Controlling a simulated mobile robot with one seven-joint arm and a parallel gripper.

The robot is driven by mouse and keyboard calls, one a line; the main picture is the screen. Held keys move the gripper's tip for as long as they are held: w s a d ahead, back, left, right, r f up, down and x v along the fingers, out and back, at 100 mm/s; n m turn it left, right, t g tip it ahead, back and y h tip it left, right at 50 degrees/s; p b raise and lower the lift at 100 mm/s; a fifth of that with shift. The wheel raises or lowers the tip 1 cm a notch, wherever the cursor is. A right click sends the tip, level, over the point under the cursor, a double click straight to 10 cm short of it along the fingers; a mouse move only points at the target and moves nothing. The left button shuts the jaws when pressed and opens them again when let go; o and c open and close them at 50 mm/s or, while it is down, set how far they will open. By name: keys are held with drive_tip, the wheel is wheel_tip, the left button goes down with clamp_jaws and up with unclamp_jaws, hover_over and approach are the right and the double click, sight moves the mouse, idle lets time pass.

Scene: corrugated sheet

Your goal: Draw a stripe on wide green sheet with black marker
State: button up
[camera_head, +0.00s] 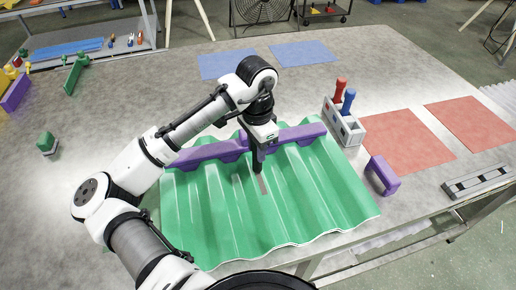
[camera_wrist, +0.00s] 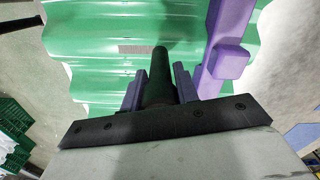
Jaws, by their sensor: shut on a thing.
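The wide green corrugated sheet (camera_head: 215,215) lies on the grey table and fills much of the wrist view (camera_wrist: 85,75). My gripper (camera_head: 258,148) is above its middle. In the wrist view its two purple fingers (camera_wrist: 159,88) are shut on the dark marker (camera_wrist: 159,72). The marker points down at the sheet; I cannot tell whether its tip touches. A short greyish strip (camera_head: 263,184) shows on the sheet just in front of the marker, and also in the wrist view (camera_wrist: 138,48).
A purple bar (camera_head: 205,152) lies across the sheet's far edge. A white holder (camera_head: 343,126) with a red and a blue marker stands to the right, near a purple block (camera_head: 382,175). Red sheets (camera_head: 405,143) and blue sheets (camera_head: 228,63) lie flat beyond.

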drive_tip(key=shift+w+a, duration=0.1)
drive_tip(key=shift+w, duration=0.25)
drive_tip(key=shift+w+a, duration=0.15)
drive_tip(key=shift+w, duration=0.3)
wheel_tip(320, 180, up, 5)
drive_tip(key=p, duration=0.5)
drive_tip(key=shift+r, duration=0.2)
drive_tip(key=shift+r+p, duration=0.65)
drive_tip(key=shift+r, duration=0.65)
